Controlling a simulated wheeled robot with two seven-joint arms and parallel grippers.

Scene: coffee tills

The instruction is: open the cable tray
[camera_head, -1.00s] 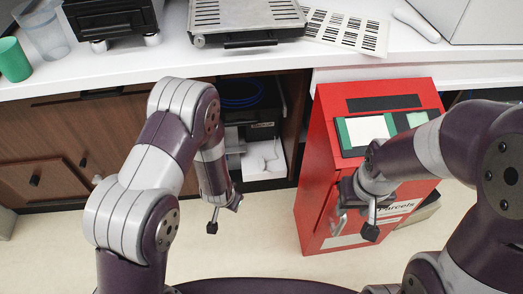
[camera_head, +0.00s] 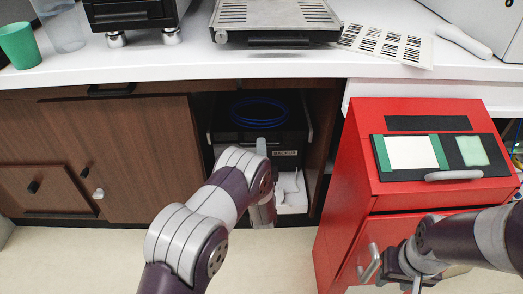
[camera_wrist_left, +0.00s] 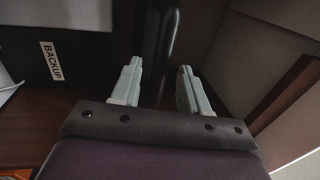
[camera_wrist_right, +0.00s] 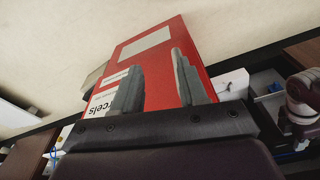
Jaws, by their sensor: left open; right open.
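A black tray-like unit (camera_head: 230,134) sits in the open niche under the counter, with a coiled blue cable (camera_head: 262,112) on top and a white BACKUP label (camera_head: 285,153) on its front. My left gripper (camera_wrist_left: 160,72) is in front of it, partly hidden by my forearm in the head view. In the left wrist view its fingers are open, and a dark upright bar (camera_wrist_left: 160,35) shows between and beyond them. I cannot tell whether they touch it. My right gripper (camera_wrist_right: 157,65) is open and empty, near the lower front of the red parcels box (camera_head: 345,185).
The white counter edge (camera_head: 180,73) overhangs the niche. Crumpled white material (camera_head: 290,188) lies below the black unit. Brown cabinet doors (camera_head: 150,160) close off the left. A grey handle (camera_head: 370,262) projects from the red box. Floor is free at the lower left.

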